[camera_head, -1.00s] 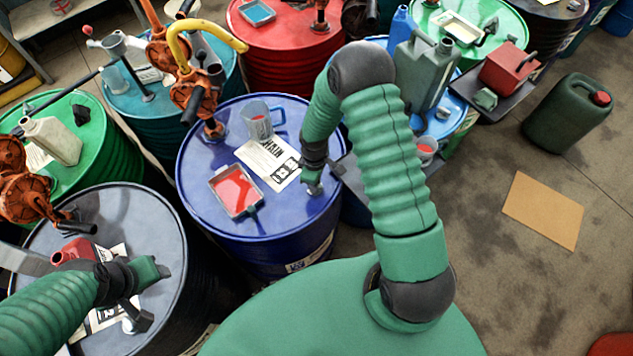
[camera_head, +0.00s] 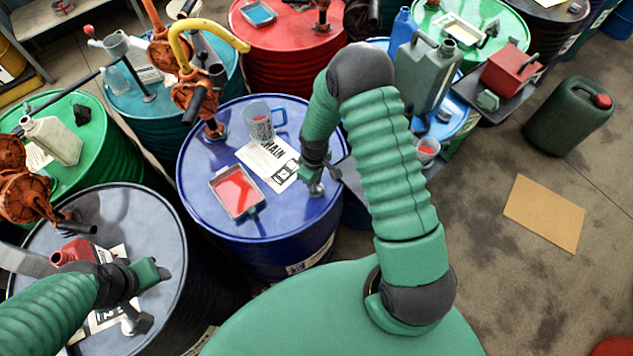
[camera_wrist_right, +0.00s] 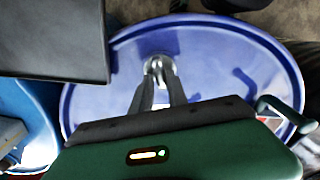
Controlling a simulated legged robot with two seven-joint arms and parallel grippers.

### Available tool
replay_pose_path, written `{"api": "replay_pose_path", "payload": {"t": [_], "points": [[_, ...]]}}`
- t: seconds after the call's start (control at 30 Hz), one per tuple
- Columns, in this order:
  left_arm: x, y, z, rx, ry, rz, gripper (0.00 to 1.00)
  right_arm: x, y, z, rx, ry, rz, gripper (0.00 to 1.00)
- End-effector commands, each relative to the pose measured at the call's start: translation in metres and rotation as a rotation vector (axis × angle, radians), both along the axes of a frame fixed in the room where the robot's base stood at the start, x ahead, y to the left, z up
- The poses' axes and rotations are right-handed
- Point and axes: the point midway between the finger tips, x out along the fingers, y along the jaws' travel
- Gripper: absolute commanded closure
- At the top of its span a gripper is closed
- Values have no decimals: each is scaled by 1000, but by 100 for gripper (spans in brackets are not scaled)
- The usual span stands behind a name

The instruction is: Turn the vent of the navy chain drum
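The navy chain drum (camera_head: 205,215) stands in the middle of the head view, with a white label reading CHAIN on its blue lid. Its vent is a small silver fitting (camera_wrist_right: 157,64) near the right edge of the lid. My right gripper (camera_head: 318,186) reaches down over that edge. In the right wrist view its two fingers (camera_wrist_right: 159,74) lie on either side of the vent and appear closed on it. My left gripper (camera_head: 150,296) is low over the dark grey drum (camera_head: 115,206) at the left; its finger gap is unclear.
On the navy lid are a red-filled tray (camera_head: 236,191), a clear measuring jug (camera_head: 259,122) and an orange hand pump (camera_head: 195,97). A blue drum (camera_head: 459,131) with a grey-green can (camera_head: 424,72) stands close on the right. Bare floor with a cardboard sheet (camera_head: 544,213) lies farther right.

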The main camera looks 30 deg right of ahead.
Motion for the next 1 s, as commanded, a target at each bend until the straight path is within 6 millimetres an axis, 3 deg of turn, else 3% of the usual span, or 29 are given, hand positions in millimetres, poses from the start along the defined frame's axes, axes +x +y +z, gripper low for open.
{"api": "replay_pose_path", "payload": {"t": [0.13,0.4,0.53,0.67,1.0], "points": [[0,0,0,0,0,0,51,-2,-1,0,-1,4,0,64],[0,0,0,0,0,0,51,-5,-2,0,-1,9,0,64],[0,0,-3,0,0,0,51,-4,-3,11,-2,7,-1,64],[0,0,-9,0,0,0,51,-3,-3,41,-3,3,0,64],[0,0,-20,0,0,0,51,-2,-2,137,-3,5,0,64]]}}
